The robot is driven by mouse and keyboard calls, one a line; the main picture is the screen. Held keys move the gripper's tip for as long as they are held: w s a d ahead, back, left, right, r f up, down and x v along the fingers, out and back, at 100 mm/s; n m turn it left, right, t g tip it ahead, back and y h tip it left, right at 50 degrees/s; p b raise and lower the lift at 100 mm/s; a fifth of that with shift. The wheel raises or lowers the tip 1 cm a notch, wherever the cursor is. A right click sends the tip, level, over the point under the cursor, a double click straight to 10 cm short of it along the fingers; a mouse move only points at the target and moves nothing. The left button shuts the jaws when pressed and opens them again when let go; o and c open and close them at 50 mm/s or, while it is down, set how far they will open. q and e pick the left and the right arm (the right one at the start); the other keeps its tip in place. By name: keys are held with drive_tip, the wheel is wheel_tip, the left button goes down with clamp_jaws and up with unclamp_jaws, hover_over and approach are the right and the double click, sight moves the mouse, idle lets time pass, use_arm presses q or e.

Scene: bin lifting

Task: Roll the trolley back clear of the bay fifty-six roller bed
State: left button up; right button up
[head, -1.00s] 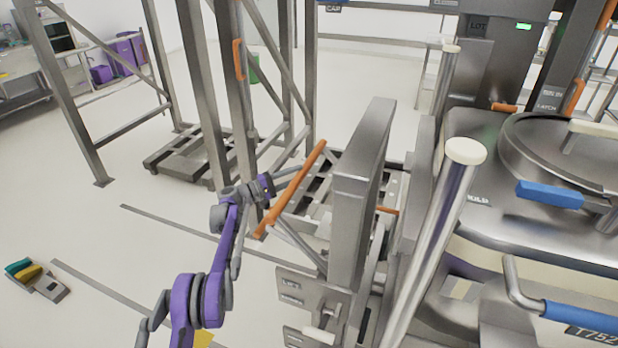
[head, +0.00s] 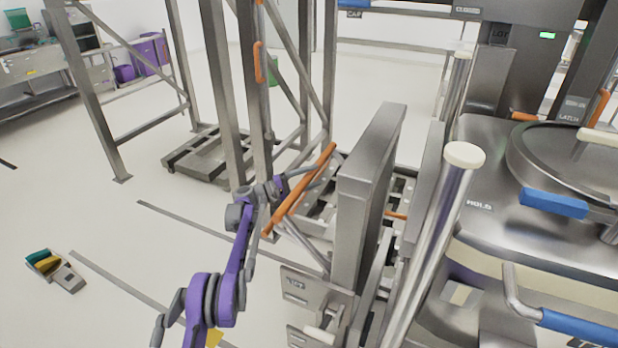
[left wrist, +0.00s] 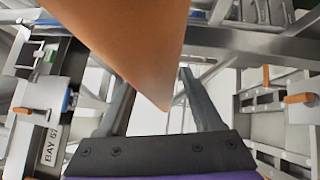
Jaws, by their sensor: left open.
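An orange bar (head: 312,172), which looks like the trolley's push handle, slants across the middle of the head view. Grey struts join it to a low metal frame (head: 318,207), partly hidden behind a tall steel panel. My left gripper (head: 279,187) is at the near left side of this bar, fingers open. In the left wrist view an orange bar (left wrist: 130,45) fills the upper middle, its pointed lower end showing between the two spread fingers (left wrist: 160,95). I cannot tell whether they touch it. A sign reading "BAY 5", its last digit unclear (left wrist: 50,146), shows at left. My right gripper is out of view.
A tall steel panel (head: 366,190) and a capped post (head: 440,225) stand close right of the bar. Machinery with a round lid (head: 560,155) fills the right. Rack uprights (head: 222,100) stand behind.

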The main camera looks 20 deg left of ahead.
use_arm(q)
drive_tip(key=shift+d, duration=0.15)
drive_tip(key=shift+s, duration=0.1)
drive_tip(key=b+v, duration=0.1)
drive_tip(key=v, duration=1)
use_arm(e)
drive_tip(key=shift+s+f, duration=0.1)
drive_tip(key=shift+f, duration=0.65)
